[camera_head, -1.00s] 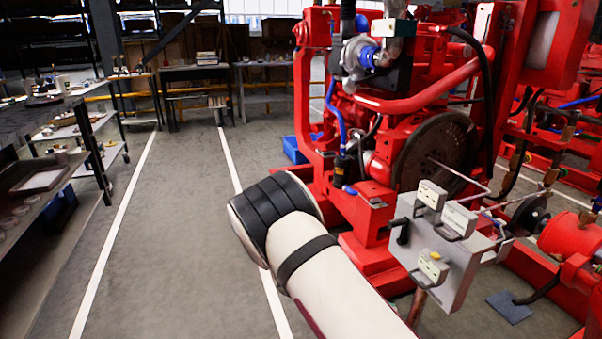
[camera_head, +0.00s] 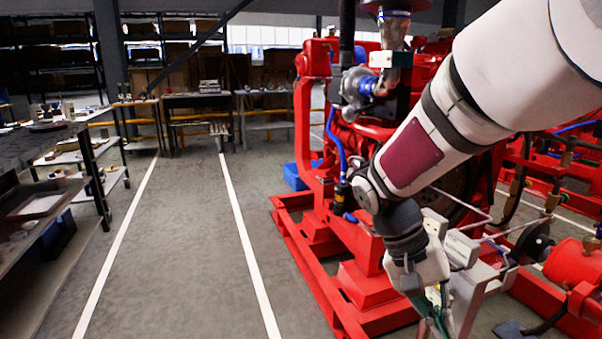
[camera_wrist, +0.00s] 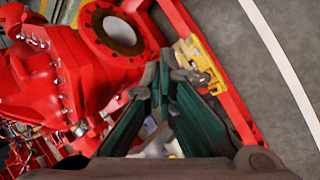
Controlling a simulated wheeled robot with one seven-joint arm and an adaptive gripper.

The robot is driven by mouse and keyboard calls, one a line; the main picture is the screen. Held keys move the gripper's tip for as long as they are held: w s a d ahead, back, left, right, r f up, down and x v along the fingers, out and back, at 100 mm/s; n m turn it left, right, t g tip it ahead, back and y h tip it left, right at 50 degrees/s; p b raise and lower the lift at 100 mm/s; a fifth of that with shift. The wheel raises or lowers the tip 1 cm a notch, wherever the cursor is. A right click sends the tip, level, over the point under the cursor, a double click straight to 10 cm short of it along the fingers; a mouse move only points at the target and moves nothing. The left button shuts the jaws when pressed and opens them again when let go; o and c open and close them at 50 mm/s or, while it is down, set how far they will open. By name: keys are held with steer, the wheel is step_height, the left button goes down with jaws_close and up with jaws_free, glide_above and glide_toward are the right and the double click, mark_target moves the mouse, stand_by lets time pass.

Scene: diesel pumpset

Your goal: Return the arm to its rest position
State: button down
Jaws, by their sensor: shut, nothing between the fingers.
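My arm, white with dark joints and a dark red patch, comes in from the upper right of the head view and bends down in front of the red pumpset (camera_head: 330,240). My gripper (camera_head: 432,328) hangs below the wrist at the bottom edge, partly cut off. In the wrist view my gripper (camera_wrist: 163,78) has its green and grey fingers together, with nothing held. Behind them is a red pump casing with a round flange (camera_wrist: 117,32). I cannot tell whether the fingers touch anything.
A grey control box (camera_head: 480,290) with pale modules is partly hidden behind my wrist. Shelving (camera_head: 95,165) lines the left. The grey floor aisle (camera_head: 180,230) between white lines is clear.

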steer(key=s+a+r+n+t+y, duration=0.2)
steer(key=s+r+y, duration=0.1)
steer(key=s, duration=0.8)
steer(key=s+a+r+n+t+y, duration=0.15)
steer(key=s+r, duration=0.25)
steer(key=s, duration=0.7)
step_height(320, 180, up, 29)
steer(key=t+p, duration=0.4)
steer(key=p, duration=2.3)
steer(key=shift+w+d+n+t+y+p, duration=0.35)
steer(key=shift+w+d+n+p, duration=0.05)
steer(key=shift+d+n, duration=0.05)
steer(key=shift+w, duration=0.1)
